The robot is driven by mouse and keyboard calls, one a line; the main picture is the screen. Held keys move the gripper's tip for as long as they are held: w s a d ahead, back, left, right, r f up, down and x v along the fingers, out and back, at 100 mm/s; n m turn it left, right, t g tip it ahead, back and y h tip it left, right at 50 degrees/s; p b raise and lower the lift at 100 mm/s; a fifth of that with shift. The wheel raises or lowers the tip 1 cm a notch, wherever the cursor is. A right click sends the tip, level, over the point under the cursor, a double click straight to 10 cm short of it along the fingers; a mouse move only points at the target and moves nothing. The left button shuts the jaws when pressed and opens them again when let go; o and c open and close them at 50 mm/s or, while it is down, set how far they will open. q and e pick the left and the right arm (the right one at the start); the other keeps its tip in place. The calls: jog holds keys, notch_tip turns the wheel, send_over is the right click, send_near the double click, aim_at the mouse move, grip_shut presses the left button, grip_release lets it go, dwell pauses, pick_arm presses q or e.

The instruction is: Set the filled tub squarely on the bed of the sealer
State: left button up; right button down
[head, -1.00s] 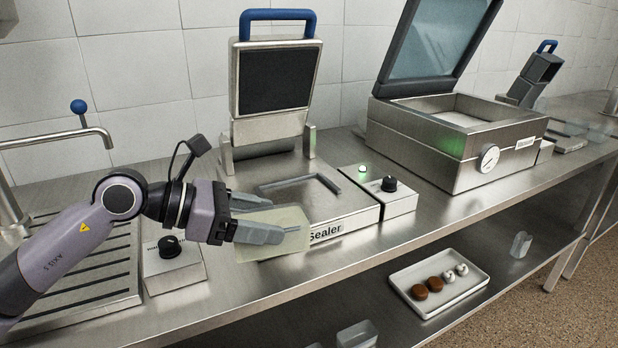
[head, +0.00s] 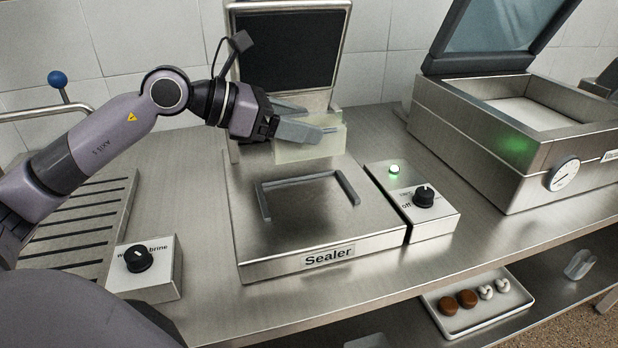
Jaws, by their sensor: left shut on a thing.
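The sealer (head: 290,235) stands on the steel counter with its dark-faced lid (head: 287,48) raised. A grey frame with an open side (head: 309,174) lies on its bare bed. My left gripper (head: 315,131) is shut on a pale, translucent tub (head: 318,148). It holds the tub behind the grey frame, at the back of the bed near the raised lid. Fingers hide part of the tub, and its contents cannot be made out. I cannot tell whether the tub touches the bed. My right gripper is not in view.
A control box (head: 426,212) with a green light and black knob stands right of the sealer. Another knob box (head: 145,279) is at the front left. A large open-lidded machine (head: 530,150) stands further right. A tray (head: 452,324) with brown and white pieces sits on the lower shelf.

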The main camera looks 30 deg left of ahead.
pick_arm(q)
jog(key=shift+f, duration=4.4)
jog(key=shift+f+b, duration=0.2)
jog(key=shift+b, duration=0.15)
jog(key=o, duration=1.3)
jog(key=shift+s, duration=0.1)
jog(key=shift+r+p, duration=0.25)
jog(key=shift+p, duration=0.05)
jog(key=shift+a, duration=0.1)
